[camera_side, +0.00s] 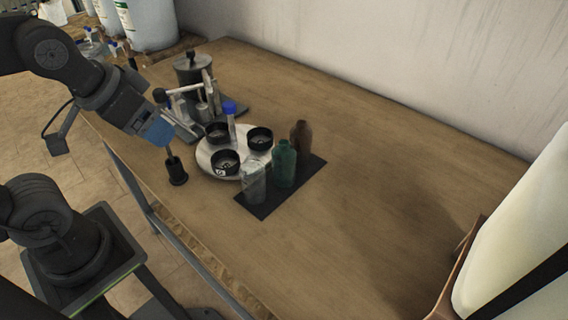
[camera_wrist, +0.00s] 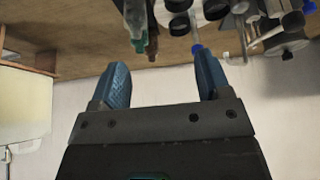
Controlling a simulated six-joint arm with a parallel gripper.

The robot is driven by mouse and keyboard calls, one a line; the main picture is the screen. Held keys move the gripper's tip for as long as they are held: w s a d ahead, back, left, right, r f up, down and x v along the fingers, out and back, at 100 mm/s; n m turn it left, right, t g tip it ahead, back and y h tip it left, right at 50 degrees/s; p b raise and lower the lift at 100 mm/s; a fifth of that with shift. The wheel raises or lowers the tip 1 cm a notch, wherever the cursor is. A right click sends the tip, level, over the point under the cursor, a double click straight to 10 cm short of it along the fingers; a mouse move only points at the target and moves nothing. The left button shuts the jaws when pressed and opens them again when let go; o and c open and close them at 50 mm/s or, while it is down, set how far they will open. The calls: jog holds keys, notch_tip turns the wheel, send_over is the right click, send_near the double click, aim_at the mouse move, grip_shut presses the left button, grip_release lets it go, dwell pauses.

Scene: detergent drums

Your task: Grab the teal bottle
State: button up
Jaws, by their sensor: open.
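The teal bottle (camera_side: 284,167) stands upright on a black mat (camera_side: 262,209), between a clear bottle (camera_side: 254,184) and a brown bottle (camera_side: 301,137). In the wrist view the teal bottle (camera_wrist: 141,43) shows small near the top edge, with the clear bottle (camera_wrist: 134,15) and brown bottle (camera_wrist: 152,46) beside it. My gripper (camera_side: 158,133) is at the left of the side view, raised and well apart from the bottles. In the wrist view my gripper (camera_wrist: 164,82) has its two blue fingers spread wide with nothing between them.
A round white tray (camera_side: 206,164) with black cups (camera_side: 260,139) and a blue-capped tube (camera_side: 230,118) stands just left of the bottles. A black-based post (camera_side: 177,171) is below my gripper. A metal apparatus (camera_side: 193,78) stands behind. The table's right side is mostly clear.

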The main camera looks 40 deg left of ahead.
jog(key=m+g+y, duration=0.3)
jog(key=m+g, duration=0.1)
jog(key=m, duration=1.9)
send_over(283, 152)
jog(key=d, duration=0.2)
notch_tip(283, 152, down, 5)
jog(key=x, duration=1.2)
jog(key=shift+s+f, duration=0.2)
jog(key=shift+f, duration=0.2)
jog(key=c, duration=0.6)
